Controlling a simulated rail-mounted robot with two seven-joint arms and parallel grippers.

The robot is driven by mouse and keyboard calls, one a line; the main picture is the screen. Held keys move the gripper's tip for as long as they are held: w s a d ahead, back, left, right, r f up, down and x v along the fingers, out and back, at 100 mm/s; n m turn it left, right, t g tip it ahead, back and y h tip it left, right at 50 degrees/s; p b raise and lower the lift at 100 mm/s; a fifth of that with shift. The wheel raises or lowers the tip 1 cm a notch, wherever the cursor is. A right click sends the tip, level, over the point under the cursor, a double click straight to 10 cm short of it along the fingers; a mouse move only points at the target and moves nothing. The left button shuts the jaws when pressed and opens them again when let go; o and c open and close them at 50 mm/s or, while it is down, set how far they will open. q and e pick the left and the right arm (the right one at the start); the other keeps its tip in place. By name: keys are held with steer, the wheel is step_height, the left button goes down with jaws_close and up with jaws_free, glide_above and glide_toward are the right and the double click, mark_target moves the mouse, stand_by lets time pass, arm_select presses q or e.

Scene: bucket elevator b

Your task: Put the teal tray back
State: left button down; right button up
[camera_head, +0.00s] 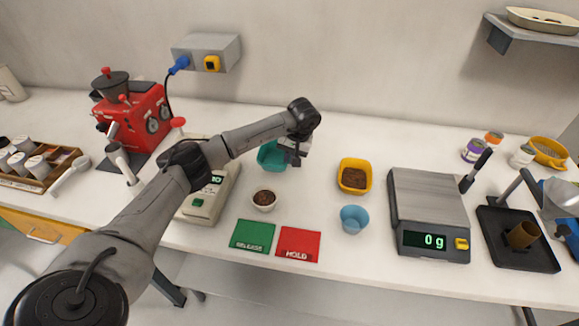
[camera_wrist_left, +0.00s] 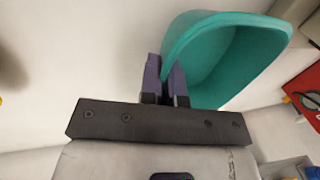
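The teal tray (camera_head: 268,157) is toward the back of the counter, partly behind my left gripper (camera_head: 291,157). In the left wrist view the teal tray (camera_wrist_left: 218,62) appears large, hollow and tilted, and its rim lies between the two purple fingers of my left gripper (camera_wrist_left: 163,74). The fingers are closed on that rim. I cannot tell whether the tray's bottom touches the counter. My right gripper is in neither view.
A yellow tray (camera_head: 354,187) of brown grounds, a blue cup (camera_head: 353,219) and a small bowl (camera_head: 264,207) stand nearby. A scale (camera_head: 428,197) reads 0 g. Green (camera_head: 253,236) and red (camera_head: 298,244) mats lie in front. A red machine (camera_head: 140,118) stands left.

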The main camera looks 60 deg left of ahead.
mark_target(287, 172)
arm_select(q)
steer(key=shift+f+b, duration=0.4)
steer(key=shift+f, duration=1.6)
steer(key=shift+f, duration=0.15)
steer(key=c, duration=1.3)
jaws_free()
steer(key=shift+c, duration=0.2)
steer(key=p+v, duration=0.2)
steer(key=v, duration=1)
